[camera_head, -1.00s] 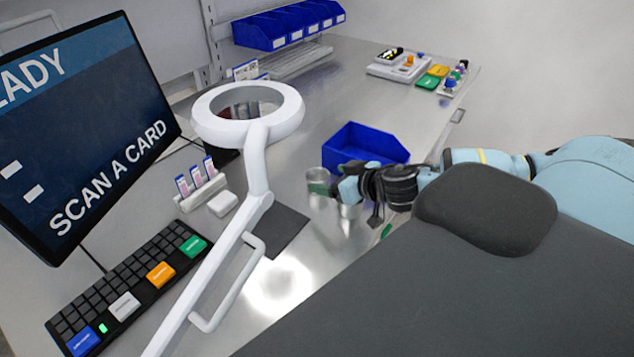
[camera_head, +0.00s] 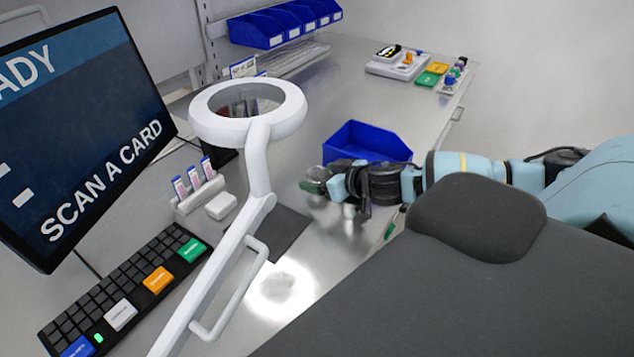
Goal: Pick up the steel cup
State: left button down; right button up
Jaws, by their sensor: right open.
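My right gripper (camera_head: 318,184) reaches in from the right over the steel bench, its fingers pointing left. It is open, with a dark green fingertip showing at its left end. A small shiny metal piece (camera_head: 349,212) shows just below the gripper; it may be the steel cup or part of it, but the hand covers most of that spot. I cannot tell whether any metal lies between the fingers. My left gripper is not in view.
A blue bin (camera_head: 368,143) stands close behind the right gripper. A white ring-shaped magnifier lamp (camera_head: 247,128) and its arm rise to the left. A dark mat (camera_head: 283,236) lies in front of the gripper. A keyboard (camera_head: 128,290) and a screen (camera_head: 75,135) are at the left.

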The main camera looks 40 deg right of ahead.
jog(key=c, duration=1.1)
jog(key=shift+o, duration=0.2)
jog(key=shift+r, duration=0.1)
jog(key=shift+s+a+r, duration=0.1)
jog(key=shift+a+r, duration=0.05)
jog(key=shift+a, duration=0.05)
jog(key=s+a+r, duration=0.2)
jog(key=a+r, duration=0.1)
jog(key=a, duration=0.3)
jog(key=s+a+r, duration=0.1)
jog(key=a+r, duration=0.3)
jog(key=a, duration=0.3)
jog(key=shift+s+r, duration=0.3)
jog(key=shift+s, duration=0.1)
jog(key=shift+f, duration=0.1)
